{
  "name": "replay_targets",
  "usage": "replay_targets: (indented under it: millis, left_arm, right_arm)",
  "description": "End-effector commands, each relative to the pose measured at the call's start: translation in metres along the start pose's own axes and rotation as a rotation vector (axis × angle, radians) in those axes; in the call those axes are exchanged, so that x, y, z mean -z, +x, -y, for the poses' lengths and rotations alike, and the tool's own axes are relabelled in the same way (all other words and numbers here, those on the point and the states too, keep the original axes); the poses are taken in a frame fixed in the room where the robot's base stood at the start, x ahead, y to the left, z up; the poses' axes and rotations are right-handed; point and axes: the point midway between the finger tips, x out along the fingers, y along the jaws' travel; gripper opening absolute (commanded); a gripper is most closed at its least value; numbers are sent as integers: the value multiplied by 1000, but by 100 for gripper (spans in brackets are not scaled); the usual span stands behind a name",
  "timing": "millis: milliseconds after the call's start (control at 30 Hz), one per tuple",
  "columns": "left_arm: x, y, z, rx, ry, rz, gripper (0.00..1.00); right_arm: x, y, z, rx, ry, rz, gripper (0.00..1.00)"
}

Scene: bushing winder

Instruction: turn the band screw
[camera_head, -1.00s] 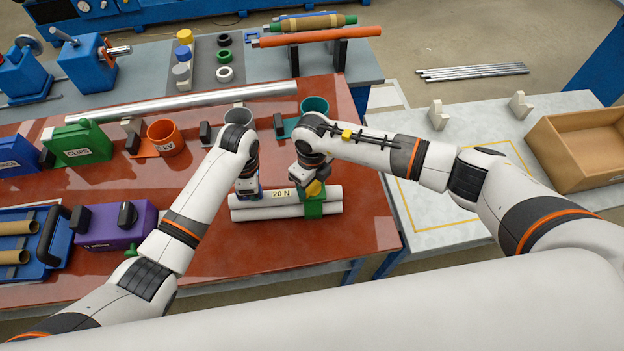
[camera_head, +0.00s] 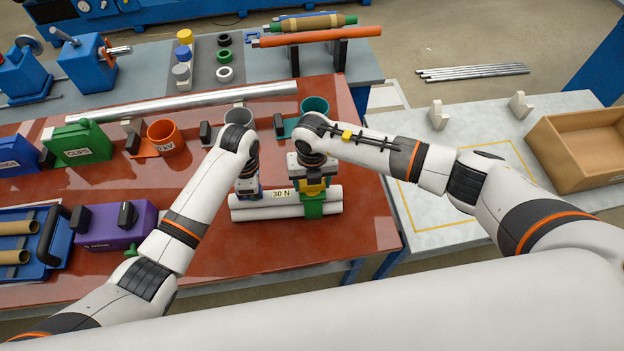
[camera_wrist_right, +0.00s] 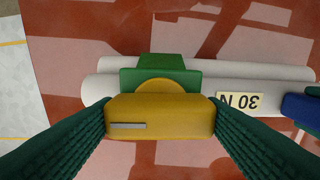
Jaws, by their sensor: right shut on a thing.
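The yellow band screw (camera_wrist_right: 160,117) stands on a green band (camera_head: 313,209) around the right part of the white rolls (camera_head: 268,210). My right gripper (camera_head: 313,181) points down over it. In the right wrist view its two green-padded fingers (camera_wrist_right: 160,125) press on both sides of the yellow head, shut on it. A label on the rolls (camera_wrist_right: 238,100) reads 30 N. My left gripper (camera_head: 248,190) is at the left part of the same rolls, at a purple-blue piece. Its fingertips are too small and hidden to tell whether they are shut.
A purple box (camera_head: 110,226) with a black knob stands left of my left arm. An orange cup (camera_head: 166,138) and a teal cup (camera_head: 314,106) stand behind. A long metal tube (camera_head: 190,102) lies across the back of the red table. The table is clear in front of the rolls.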

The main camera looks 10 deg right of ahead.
Motion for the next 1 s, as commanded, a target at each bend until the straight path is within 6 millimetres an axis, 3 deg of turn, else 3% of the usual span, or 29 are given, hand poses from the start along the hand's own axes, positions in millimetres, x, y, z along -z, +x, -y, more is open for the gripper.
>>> replay_targets:
  millis: [567, 600, 733, 1000]
  left_arm:
    - [0, 0, 0, -1, 1, 0, 0]
    - [0, 0, 0, -1, 1, 0, 0]
    - [0, 0, 0, -1, 1, 0, 0]
    - [0, 0, 0, -1, 0, -1, 0]
  right_arm:
    - [1, -1, 1, 2, 36, -3, 41]
    - [1, -1, 1, 2, 36, -3, 65]
    - [1, -1, 1, 2, 36, -2, 85]
    - [0, -1, 0, 1, 35, -1, 85]
